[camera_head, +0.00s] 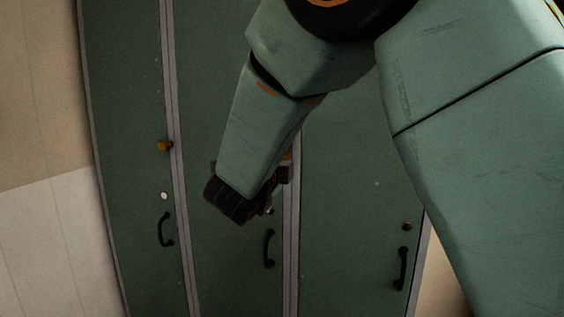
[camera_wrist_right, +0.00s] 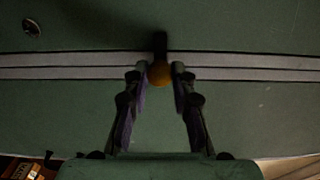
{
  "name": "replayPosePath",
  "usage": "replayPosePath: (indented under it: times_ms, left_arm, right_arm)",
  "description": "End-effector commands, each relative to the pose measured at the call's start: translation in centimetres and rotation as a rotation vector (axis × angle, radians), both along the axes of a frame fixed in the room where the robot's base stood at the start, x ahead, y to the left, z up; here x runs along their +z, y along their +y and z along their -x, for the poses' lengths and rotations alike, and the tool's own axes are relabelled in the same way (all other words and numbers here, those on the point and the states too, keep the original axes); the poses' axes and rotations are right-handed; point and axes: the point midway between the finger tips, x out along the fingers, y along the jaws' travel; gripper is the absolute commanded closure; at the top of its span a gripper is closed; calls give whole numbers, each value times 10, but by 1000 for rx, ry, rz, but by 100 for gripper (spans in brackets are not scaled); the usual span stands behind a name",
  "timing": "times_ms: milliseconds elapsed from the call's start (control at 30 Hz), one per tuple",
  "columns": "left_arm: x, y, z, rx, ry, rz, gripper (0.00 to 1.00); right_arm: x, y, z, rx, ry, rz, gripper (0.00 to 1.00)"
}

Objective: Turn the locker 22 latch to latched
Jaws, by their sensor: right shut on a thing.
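Green lockers (camera_head: 225,85) fill the head view, split by grey vertical strips. My right gripper (camera_head: 284,168) is at the strip between the middle and right doors, largely hidden behind my own forearm. In the right wrist view my right gripper (camera_wrist_right: 160,74) has its two fingertips on either side of an orange knob of a latch (camera_wrist_right: 159,74), shut on it. A dark part of the latch (camera_wrist_right: 159,42) lies across the pale strips beyond the knob. I cannot read any locker number. My left gripper is in neither view.
Another orange latch knob (camera_head: 165,146) is on the left door strip. Black handles (camera_head: 165,230), (camera_head: 268,248) and (camera_head: 402,268) stick out lower on the doors. A round lock (camera_wrist_right: 32,28) shows in the wrist view. A pale wall (camera_head: 45,220) is at left.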

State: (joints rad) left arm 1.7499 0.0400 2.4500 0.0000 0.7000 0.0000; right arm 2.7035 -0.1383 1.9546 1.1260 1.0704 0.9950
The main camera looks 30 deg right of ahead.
Motion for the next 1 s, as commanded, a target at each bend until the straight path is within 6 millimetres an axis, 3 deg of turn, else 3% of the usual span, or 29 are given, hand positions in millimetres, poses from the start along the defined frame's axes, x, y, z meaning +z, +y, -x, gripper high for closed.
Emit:
replayPosePath:
  times_ms: [400,433,600,700,1000]
  left_arm:
    - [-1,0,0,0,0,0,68]
    - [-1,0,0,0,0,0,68]
    - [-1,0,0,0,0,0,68]
    - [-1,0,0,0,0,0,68]
    - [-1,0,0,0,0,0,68]
  right_arm:
    - [-3,0,1,-2,1,-7,100]
    - [-3,0,1,-2,2,-8,74]
    - [-3,0,1,-1,1,-7,59]
    - [-2,0,0,0,0,-6,53]
    - [2,0,0,0,-2,-6,53]
